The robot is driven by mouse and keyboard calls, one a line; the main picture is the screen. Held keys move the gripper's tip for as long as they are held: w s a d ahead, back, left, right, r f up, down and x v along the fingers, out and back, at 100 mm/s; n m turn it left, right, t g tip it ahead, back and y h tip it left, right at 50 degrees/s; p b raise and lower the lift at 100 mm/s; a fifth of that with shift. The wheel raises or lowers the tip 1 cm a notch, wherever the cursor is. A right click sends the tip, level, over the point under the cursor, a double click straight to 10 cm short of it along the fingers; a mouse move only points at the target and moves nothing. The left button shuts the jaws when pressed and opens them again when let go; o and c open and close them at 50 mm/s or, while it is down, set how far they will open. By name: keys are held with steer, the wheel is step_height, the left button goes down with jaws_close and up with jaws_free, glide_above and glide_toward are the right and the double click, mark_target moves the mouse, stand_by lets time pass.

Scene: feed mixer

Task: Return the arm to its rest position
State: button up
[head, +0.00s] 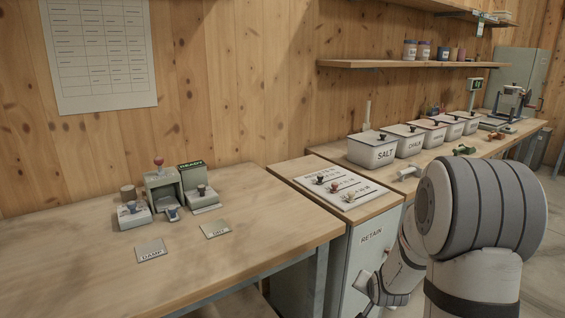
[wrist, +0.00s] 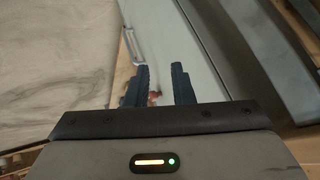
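My arm stands at the lower right of the head view, in front of the cabinet marked RETAIN (head: 372,240). My gripper (wrist: 160,82) shows in the wrist view with its two dark fingers apart. I see nothing held between the fingers. Behind them is a pale panel with a metal handle (wrist: 132,45). A small reddish thing lies beyond the fingertips, too blurred to name. In the head view the gripper is low beside the cabinet front, partly hidden by the arm.
The wooden table (head: 90,270) on the left holds a small device with a READY display (head: 190,166) and plates marked DAMP (head: 151,250) and another label (head: 215,230). A board with several knobs (head: 335,185) tops the cabinet. Lidded bins, including SALT (head: 374,152), line the back counter.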

steer(key=s+a+r+n+g+p, duration=0.2)
steer(key=s+a+r+p, duration=0.1)
steer(key=s+r, duration=0.5)
steer(key=s+a+r+n+g+p, duration=0.1)
steer(key=s+a+r+n+p, duration=0.1)
steer(key=s+r+p, duration=0.4)
steer(key=s+a+r+n+g+y+p, duration=0.1)
steer(key=s+a+r+n+g+p, duration=0.1)
steer(key=s+r, duration=1)
step_height(320, 180, up, 5)
steer(key=a+n+p, duration=0.1)
steer(key=a+p, duration=0.1)
steer(key=p, duration=0.1)
steer(key=shift+g, duration=0.3)
steer(key=shift+f, duration=0.1)
